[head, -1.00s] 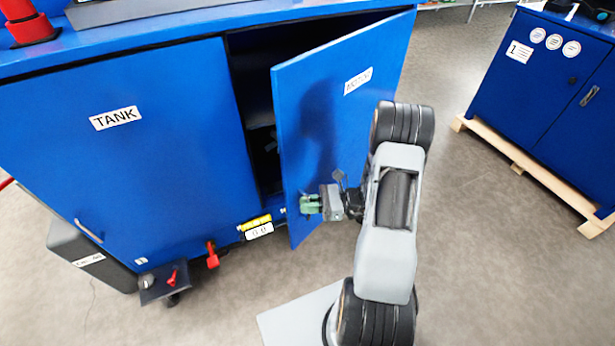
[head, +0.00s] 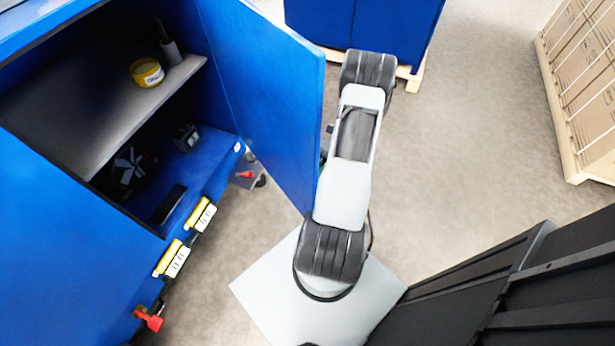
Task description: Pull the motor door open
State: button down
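The blue motor door (head: 265,85) stands wide open in the head view, swung out from the blue cabinet. I see its inner face and free edge; its label and handle are on the hidden outer side. My arm stands just right of the door's free edge. My gripper is hidden behind the door and the arm, so its fingers and its hold cannot be seen.
The open cabinet has a grey shelf (head: 100,110) with a yellow roll (head: 147,72) on it. Red (head: 149,318) and yellow fittings line the cabinet's lower edge. Another blue cabinet (head: 365,25) stands behind, cartons (head: 580,90) at right. Grey floor between is clear.

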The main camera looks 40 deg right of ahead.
jog(key=shift+d+f, duration=0.1)
jog(key=shift+d, duration=0.4)
jog(key=c, duration=1.5)
grip_release()
jog(key=shift+o, duration=0.2)
jog(key=shift+d, duration=0.1)
